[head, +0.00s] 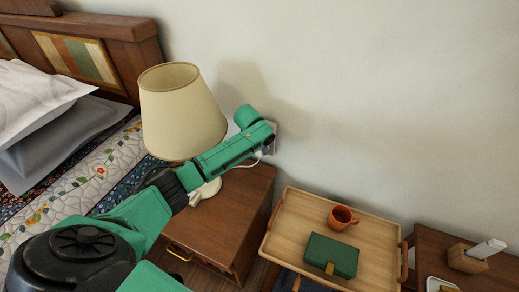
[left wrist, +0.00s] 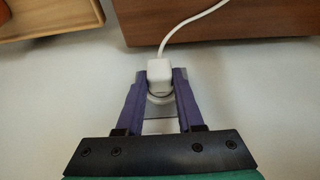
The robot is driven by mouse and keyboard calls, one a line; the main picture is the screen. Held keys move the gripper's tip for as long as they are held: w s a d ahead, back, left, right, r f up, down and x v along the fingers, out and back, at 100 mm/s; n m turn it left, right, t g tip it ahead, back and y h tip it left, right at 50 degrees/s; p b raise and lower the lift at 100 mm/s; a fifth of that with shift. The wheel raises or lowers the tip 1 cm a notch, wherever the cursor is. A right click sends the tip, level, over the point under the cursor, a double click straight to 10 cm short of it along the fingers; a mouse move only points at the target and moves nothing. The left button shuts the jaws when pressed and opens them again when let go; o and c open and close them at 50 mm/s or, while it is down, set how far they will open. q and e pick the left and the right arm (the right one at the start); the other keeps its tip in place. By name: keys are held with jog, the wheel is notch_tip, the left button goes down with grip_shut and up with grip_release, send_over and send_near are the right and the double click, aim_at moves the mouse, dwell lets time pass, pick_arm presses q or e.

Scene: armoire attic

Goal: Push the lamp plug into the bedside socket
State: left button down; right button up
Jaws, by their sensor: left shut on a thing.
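The white lamp plug (left wrist: 159,73) is between the purple fingers of my left gripper (left wrist: 161,76), which is shut on it. The plug is in front of the grey bedside socket plate (left wrist: 160,110) on the wall, over its round white recess. I cannot tell how deep it sits. A white cord (left wrist: 190,22) runs from the plug past the nightstand edge. In the head view, my left gripper (head: 267,143) is at the wall socket (head: 275,133), its fingers mostly hidden. The cream-shaded lamp (head: 180,112) stands on the nightstand, its base partly behind my arm. My right gripper is out of view.
The wooden nightstand (head: 235,215) stands below the socket. To its right is a wooden tray (head: 293,222) with an orange mug (head: 342,217) and a green book (head: 331,255). The bed (head: 95,165) is at the left. The wall right of the socket is bare.

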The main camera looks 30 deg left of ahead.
pick_arm(q)
jog(key=shift+p, duration=0.45)
jog(key=shift+w, duration=0.3)
dwell(0.8)
jog(key=shift+c, duration=2.3)
grip_release()
